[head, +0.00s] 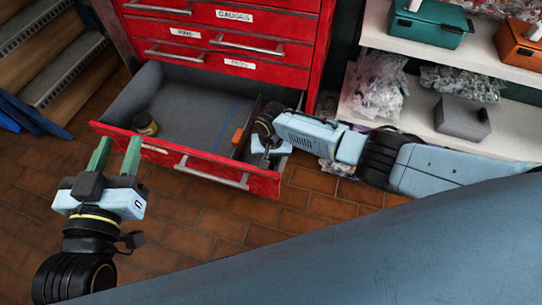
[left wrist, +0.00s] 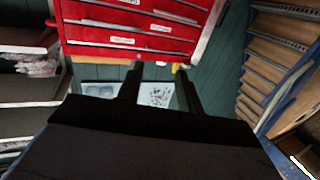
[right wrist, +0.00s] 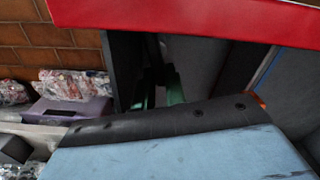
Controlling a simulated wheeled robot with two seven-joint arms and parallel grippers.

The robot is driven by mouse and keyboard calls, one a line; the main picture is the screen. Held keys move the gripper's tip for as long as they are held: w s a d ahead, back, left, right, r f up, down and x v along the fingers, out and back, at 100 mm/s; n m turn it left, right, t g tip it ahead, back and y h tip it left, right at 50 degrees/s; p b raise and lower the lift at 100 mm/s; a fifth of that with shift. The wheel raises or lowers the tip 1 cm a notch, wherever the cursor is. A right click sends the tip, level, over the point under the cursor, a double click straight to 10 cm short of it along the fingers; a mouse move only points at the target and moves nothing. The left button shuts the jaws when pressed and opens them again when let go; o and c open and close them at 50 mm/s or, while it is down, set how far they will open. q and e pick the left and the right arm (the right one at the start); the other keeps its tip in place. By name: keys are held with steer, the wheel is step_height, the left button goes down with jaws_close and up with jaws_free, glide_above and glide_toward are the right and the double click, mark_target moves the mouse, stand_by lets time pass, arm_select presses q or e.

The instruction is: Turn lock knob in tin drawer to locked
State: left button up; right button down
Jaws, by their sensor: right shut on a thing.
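The open drawer (head: 190,103) is at the bottom of a red cabinet, with a grey inside and a narrow compartment at its right end. My right gripper (head: 265,160) reaches down into that compartment. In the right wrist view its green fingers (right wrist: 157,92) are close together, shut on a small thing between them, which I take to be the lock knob. The knob itself is hidden by the fingers and shadow, so its setting cannot be told. My left gripper (head: 113,153) is open and empty, in front of the drawer's left front corner.
A dark tin with a yellow band (head: 145,123) stands at the drawer's left. An orange piece (head: 237,137) lies by the divider. Shelves at right hold a teal case (head: 430,22), an orange case (head: 520,45), a grey box (head: 462,117) and bagged parts. Tiled floor is free in front.

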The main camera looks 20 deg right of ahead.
steer(key=shift+a+r+m+p, duration=0.2)
steer(key=shift+m+p, duration=0.4)
steer(key=shift+p, duration=0.2)
steer(key=shift+s+d+m+p, duration=0.2)
steer(key=shift+m+p, duration=0.4)
steer(key=shift+m, duration=0.4)
steer(key=shift+f, duration=0.15)
arm_select(q)
steer(key=s+a+f+g+y, duration=0.3)
steer(key=s+f+g, duration=0.3)
steer(key=f+g, duration=0.2)
step_height(320, 180, down, 3)
steer(key=shift+a+r+g, duration=0.1)
steer(key=shift+a+g, duration=0.2)
steer(key=shift+a, duration=0.25)
steer(key=shift+s, duration=0.1)
arm_select(e)
steer(key=c, duration=1.7)
jaws_free()
steer(key=shift+d, duration=0.1)
steer(key=shift+f, duration=0.1)
